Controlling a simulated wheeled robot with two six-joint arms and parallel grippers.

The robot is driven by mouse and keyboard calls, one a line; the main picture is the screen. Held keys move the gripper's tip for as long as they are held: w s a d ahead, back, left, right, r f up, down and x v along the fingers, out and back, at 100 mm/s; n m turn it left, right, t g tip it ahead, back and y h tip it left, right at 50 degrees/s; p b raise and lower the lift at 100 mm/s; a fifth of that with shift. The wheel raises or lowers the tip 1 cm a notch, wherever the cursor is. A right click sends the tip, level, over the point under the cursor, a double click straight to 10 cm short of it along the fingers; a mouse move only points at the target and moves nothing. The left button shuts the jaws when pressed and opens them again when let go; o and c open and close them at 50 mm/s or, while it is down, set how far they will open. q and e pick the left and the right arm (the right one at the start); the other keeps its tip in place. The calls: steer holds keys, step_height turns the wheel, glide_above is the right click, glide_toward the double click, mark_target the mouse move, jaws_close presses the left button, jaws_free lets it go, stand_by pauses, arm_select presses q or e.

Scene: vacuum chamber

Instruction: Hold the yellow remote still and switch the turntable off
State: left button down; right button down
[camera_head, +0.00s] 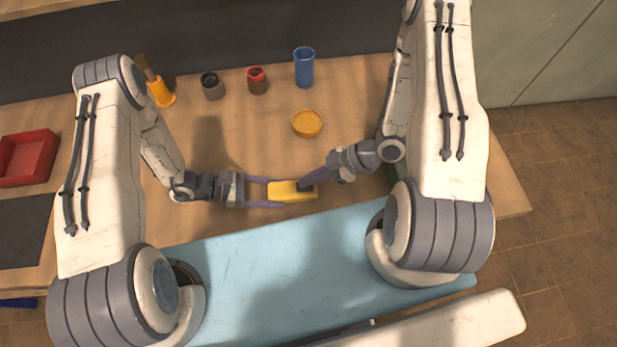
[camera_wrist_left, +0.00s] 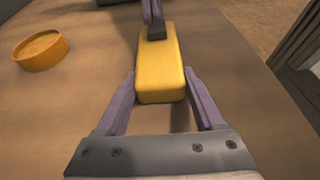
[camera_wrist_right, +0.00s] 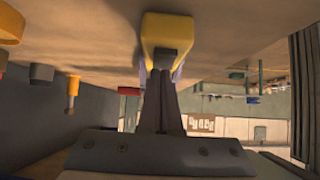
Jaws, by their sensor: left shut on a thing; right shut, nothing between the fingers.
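The yellow remote (camera_head: 280,193) lies flat near the table's front. It also shows in the left wrist view (camera_wrist_left: 160,78) and the right wrist view (camera_wrist_right: 168,30). My left gripper (camera_head: 270,191) is shut on its left end, one finger along each long side. My right gripper (camera_head: 305,186) is shut and empty, its tips at the top of the remote's right part, beside a dark patch; I cannot tell whether they press it. A low round orange-yellow disc (camera_head: 307,124), perhaps the turntable, stands behind the remote; it also shows in the left wrist view (camera_wrist_left: 41,50).
A blue cup (camera_head: 304,68), a red-rimmed pot (camera_head: 257,81), a grey pot (camera_head: 212,86) and an orange-based thing (camera_head: 161,93) stand along the back. A red tray (camera_head: 27,158) lies far left. Table around the remote is mostly clear.

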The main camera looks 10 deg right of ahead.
steer(key=shift+a+f, duration=0.1)
steer(key=shift+f, duration=0.15)
steer(key=shift+w+a+r, duration=0.1)
steer(key=shift+a+r, duration=0.2)
steer(key=shift+a, duration=0.5)
steer(key=shift+r, duration=0.45)
steer(key=r, duration=0.2)
steer(key=shift+w+a+r, duration=0.1)
steer(key=shift+a+r, duration=0.1)
steer(key=shift+r, duration=0.2)
steer(key=s+d+r, duration=0.1)
steer(key=d+r, duration=0.5)
steer(key=r, duration=0.2)
